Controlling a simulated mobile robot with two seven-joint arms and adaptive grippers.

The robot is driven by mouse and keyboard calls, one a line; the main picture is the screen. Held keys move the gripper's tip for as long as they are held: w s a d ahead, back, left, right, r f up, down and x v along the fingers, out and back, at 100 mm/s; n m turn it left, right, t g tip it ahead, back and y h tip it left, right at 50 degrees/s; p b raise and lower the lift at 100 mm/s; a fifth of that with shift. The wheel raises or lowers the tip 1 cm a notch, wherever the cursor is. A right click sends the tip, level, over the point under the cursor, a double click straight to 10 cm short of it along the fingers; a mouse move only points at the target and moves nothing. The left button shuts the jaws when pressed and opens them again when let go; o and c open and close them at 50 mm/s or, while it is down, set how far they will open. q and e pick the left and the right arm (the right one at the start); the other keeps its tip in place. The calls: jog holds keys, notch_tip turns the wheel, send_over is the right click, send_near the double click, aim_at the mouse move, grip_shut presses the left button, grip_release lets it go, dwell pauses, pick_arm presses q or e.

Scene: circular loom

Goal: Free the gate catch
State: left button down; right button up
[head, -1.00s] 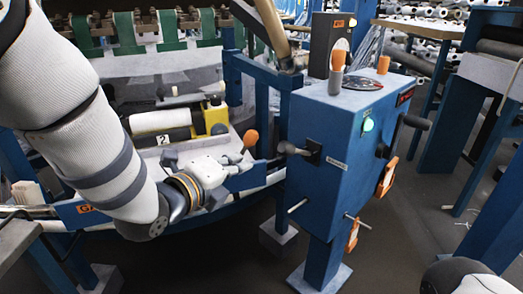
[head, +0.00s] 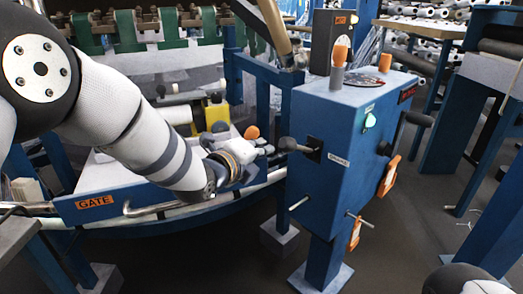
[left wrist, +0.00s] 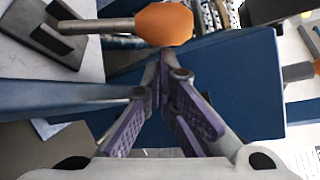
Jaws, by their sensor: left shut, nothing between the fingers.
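The gate is a blue curved bar (head: 150,199) with an orange GATE label, low at the front of the loom in the head view. The catch shows as an orange knob (head: 252,132) near the gate's right end. In the left wrist view the orange knob (left wrist: 165,24) sits on a steel rod coming from a dark bracket (left wrist: 62,30). My left gripper (head: 268,149) is shut and empty, just below the knob in the head view. Its purple-padded fingertips (left wrist: 163,62) meet close to the knob, seemingly apart from it.
A blue control box (head: 325,140) stands just right of the left gripper, with a dark-knobbed lever (head: 290,145) sticking out towards it. A yellow block (head: 216,113) and a white roller lie behind the gate.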

pick_arm(q)
jog(key=shift+w+d, duration=0.1)
jog(key=shift+w, duration=0.05)
dwell(0.3)
jog(key=shift+a+r, duration=0.2)
jog(key=shift+a, duration=0.05)
pick_arm(e)
jog(key=shift+r, duration=0.1)
